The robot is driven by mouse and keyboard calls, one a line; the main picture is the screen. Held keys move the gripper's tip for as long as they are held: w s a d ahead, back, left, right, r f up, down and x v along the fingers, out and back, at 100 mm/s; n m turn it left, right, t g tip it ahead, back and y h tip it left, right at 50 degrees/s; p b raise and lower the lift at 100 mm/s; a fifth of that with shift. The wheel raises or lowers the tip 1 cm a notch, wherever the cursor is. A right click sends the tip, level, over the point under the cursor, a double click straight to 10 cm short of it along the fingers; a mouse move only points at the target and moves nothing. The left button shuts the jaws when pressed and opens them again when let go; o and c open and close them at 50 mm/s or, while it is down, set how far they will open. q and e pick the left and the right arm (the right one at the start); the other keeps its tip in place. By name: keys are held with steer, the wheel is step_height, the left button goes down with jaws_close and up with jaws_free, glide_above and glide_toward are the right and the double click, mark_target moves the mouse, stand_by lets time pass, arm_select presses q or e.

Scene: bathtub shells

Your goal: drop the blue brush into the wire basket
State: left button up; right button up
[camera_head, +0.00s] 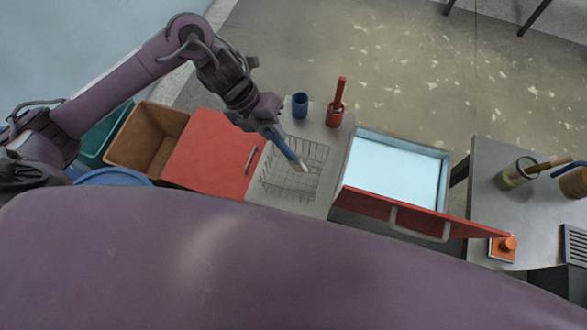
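The blue brush (281,143) has a long blue handle and a pale bristle tip that points down and to the right. My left gripper (264,118) comes in from the upper left and is shut on the upper end of its handle. The wire basket (318,184) stands on a grey counter in the middle of the picture. The brush's bristle end shows over the basket's inside; I cannot tell its height or whether it touches the wires. My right gripper is not in view.
A blue cup (300,105) and a red holder (335,116) with a red-handled item stand behind the basket. A red panel (212,152) lies to its left, and an open pale-blue bin with a raised red lid (425,216) to its right. A brown box (146,139) is farther left.

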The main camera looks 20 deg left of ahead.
arm_select(q)
steer(key=o, duration=0.4)
steer(key=shift+c, duration=0.2)
steer(key=v, duration=0.7)
steer(key=shift+r+b, duration=0.4)
steer(key=shift+s+a, duration=0.1)
